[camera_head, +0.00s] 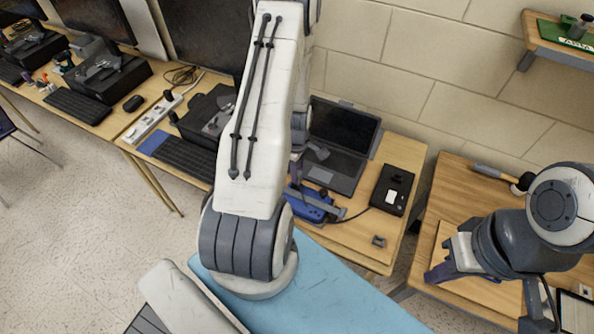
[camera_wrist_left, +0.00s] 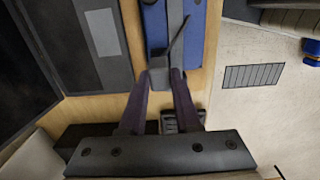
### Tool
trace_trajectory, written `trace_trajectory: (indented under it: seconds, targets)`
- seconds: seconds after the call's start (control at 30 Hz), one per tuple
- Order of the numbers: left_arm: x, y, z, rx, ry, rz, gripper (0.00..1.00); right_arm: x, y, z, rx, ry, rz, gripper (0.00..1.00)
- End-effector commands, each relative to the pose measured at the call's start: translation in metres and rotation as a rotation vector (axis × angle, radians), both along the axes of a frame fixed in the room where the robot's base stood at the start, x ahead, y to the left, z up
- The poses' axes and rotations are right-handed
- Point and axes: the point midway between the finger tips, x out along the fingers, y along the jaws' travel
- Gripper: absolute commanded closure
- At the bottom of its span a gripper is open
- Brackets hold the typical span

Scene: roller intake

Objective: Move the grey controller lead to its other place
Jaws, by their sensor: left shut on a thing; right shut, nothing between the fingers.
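My left gripper (camera_wrist_left: 161,80) is shut on the grey controller lead (camera_wrist_left: 158,74), at a small grey end piece between its two dark fingertips. A thin dark stalk runs from that piece over a blue device (camera_wrist_left: 154,25). In the head view my left gripper (camera_head: 318,203) is small and partly hidden by my arm, beside the blue device (camera_head: 306,212) on the middle table. A dark cable runs from there to a black box (camera_head: 392,190); I cannot tell exactly where it ends. My right gripper (camera_head: 436,274) is shut and empty over the right-hand table.
An open laptop (camera_head: 340,145) stands behind the blue device. A small grey block (camera_head: 379,241) lies near the table's front edge. A gap separates this table from the right-hand table (camera_head: 447,205). A hammer-like tool (camera_head: 500,177) lies at the back right.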

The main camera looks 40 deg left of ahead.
Motion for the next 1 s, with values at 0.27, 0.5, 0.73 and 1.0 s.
trace_trajectory:
  seconds: [0.27,0.5,0.73,1.0]
  targets:
    - [0.0,0.0,0.016,0.0,0.001,0.0,1.0,0.0,0.0,0.013,0.0,0.0,0.0,1.0]
    - [0.0,0.0,0.027,0.0,0.0,0.0,1.0,0.0,0.0,0.021,0.0,0.0,0.0,1.0]
    - [0.0,0.0,0.026,0.0,0.0,0.0,1.0,0.0,0.0,0.02,0.0,0.0,0.0,1.0]
    - [0.0,0.0,0.035,0.0,-0.001,0.0,1.0,0.0,0.0,0.028,0.0,0.0,0.0,1.0]
